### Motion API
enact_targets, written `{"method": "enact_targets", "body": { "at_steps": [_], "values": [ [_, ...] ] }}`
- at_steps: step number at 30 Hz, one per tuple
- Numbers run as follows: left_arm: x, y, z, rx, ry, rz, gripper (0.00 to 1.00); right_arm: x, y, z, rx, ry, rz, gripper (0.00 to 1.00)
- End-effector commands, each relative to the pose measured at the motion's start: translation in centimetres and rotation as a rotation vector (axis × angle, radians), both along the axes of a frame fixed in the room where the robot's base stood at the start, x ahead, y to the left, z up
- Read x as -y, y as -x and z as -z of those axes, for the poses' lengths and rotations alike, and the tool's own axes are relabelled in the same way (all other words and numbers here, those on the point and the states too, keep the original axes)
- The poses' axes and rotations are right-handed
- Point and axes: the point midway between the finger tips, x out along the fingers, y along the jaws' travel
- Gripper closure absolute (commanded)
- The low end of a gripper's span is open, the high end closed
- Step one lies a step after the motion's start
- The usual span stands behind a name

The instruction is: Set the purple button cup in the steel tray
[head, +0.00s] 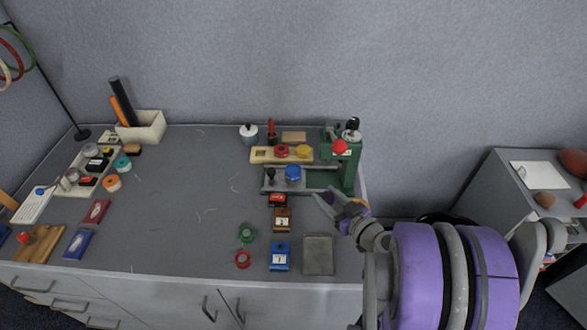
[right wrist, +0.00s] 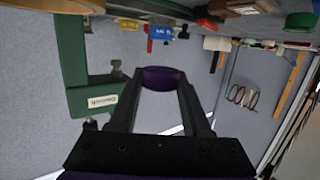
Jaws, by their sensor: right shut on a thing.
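My right gripper (head: 332,199) is beside the green press at the table's right end. In the right wrist view, its two dark fingers (right wrist: 163,88) are shut on the purple button cup (right wrist: 164,77), held between the tips. In the head view I cannot make out the cup clearly at the fingers. The steel tray (head: 318,255) is a flat grey square near the table's front edge, below and a little left of the gripper. It looks empty. My left gripper is not in view.
The green press (head: 348,172) stands close to the right gripper; it also shows in the right wrist view (right wrist: 72,55). Left of the tray are a blue box (head: 279,256) and red and green rings (head: 243,259). The middle of the table is mostly clear.

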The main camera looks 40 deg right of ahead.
Motion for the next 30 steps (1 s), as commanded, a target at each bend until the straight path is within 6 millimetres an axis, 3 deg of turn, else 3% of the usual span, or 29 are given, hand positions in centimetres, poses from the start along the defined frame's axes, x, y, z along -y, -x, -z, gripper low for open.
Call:
{"method": "enact_targets", "body": {
  "at_steps": [9, 15, 22, 26, 30],
  "values": [
    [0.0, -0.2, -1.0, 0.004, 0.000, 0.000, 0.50, 0.8, -8.4, -0.1, 0.001, -0.001, -0.005, 1.00],
    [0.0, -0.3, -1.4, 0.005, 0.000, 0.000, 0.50, 1.3, -12.8, -0.1, 0.000, -0.001, -0.003, 1.00],
    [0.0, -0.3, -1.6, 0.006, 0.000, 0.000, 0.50, 1.6, -14.8, 0.0, 0.000, 0.000, -0.001, 1.00],
    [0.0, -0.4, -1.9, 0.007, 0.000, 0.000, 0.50, 1.8, -17.0, -0.1, 0.000, 0.000, -0.002, 1.00],
    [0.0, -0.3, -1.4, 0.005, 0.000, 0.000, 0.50, 1.9, -16.9, 2.4, 0.000, 0.000, 0.000, 1.00]
  ]
}}
